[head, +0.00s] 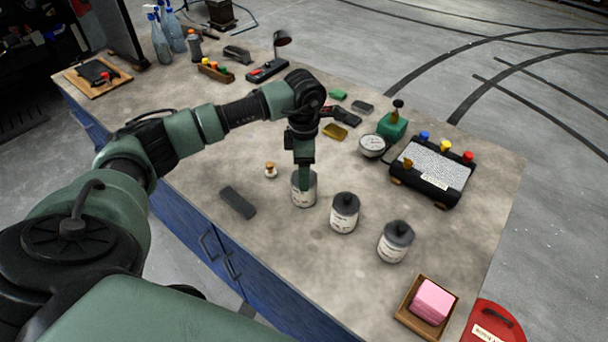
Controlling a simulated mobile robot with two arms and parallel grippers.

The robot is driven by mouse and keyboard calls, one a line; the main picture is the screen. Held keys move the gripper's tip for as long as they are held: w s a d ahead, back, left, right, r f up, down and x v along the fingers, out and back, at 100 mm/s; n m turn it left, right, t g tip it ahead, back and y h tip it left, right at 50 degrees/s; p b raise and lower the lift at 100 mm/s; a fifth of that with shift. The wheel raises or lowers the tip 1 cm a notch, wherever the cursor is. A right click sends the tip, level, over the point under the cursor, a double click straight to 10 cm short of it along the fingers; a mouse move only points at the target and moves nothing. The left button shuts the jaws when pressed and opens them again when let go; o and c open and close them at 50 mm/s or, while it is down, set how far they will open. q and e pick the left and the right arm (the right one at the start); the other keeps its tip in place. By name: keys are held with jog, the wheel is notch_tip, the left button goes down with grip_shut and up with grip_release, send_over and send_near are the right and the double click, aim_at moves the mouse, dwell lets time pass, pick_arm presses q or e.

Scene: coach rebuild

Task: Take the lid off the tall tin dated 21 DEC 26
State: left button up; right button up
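Three pale labelled tins stand in a row on the bench: a left tin (304,198), a middle tin (344,219) and a right tin (393,249). The middle and right tins have dark lids with knobs on top. The label print is too small to read, so I cannot tell which is dated 21 DEC 26. My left gripper (304,186) points straight down at the left tin, its fingers overlapping the tin's top and front. It hides part of that tin, and I cannot see whether a lid is on it or whether the fingers are closed. My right gripper is not in view.
A wooden tray with a pink block (432,301) sits at the front right. A black device (433,171) and a round gauge (373,145) stand behind the tins.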

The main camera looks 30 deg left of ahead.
pick_arm(q)
jog(key=shift+w, duration=0.1)
jog(key=c, duration=0.9)
jog(key=shift+c, duration=0.3)
